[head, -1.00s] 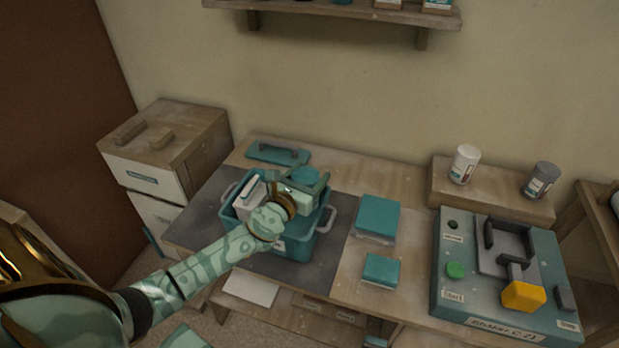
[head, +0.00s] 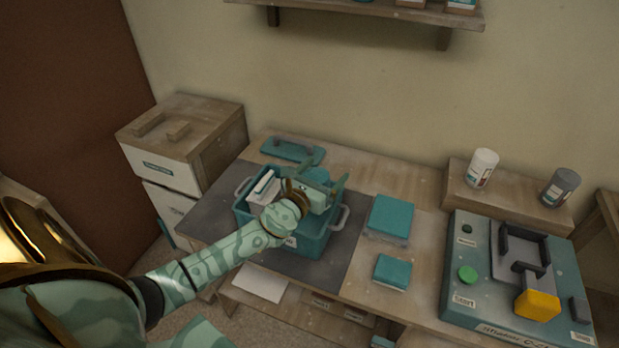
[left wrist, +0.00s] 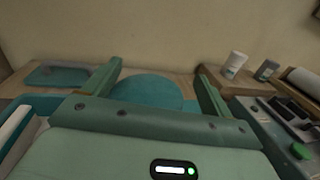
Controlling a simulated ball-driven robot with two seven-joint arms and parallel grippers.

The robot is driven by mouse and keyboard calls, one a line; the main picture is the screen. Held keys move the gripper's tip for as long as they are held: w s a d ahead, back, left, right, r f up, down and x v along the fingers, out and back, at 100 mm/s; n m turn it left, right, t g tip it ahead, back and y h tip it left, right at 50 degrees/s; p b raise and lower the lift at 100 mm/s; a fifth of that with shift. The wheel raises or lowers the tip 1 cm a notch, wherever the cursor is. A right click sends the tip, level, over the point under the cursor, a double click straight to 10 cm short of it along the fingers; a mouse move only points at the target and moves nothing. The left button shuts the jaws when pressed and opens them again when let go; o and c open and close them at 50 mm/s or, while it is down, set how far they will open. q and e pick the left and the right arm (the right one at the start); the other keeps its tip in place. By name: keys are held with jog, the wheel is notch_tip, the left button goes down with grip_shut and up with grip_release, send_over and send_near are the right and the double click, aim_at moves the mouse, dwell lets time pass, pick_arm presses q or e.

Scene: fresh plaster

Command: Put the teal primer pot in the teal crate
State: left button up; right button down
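The teal crate (head: 315,243) stands on a grey mat on the bench. The teal primer pot shows as a round teal lid (head: 318,174) at the crate's back right, and in the left wrist view (left wrist: 148,92). Its body is hidden behind my gripper and the crate, so I cannot tell whether it rests on the crate floor. My left gripper (head: 329,168) is over the crate with its fingers spread wide. In the left wrist view the fingers (left wrist: 160,82) stand either side of the lid, with a gap at the right. My right gripper is not in view.
A white item (head: 265,188) is in the crate's left part. A teal trowel-like tool (head: 292,149) lies behind it. Two teal-topped blocks (head: 391,216) lie to the right. Further right are a machine (head: 470,300) and white and grey cans (head: 482,168) on a riser.

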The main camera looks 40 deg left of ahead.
pick_arm(q)
jog(key=s, duration=1.2)
jog(key=shift+d+r+b, duration=0.15)
jog(key=shift+d+b, duration=0.15)
jog(key=shift+b, duration=0.1)
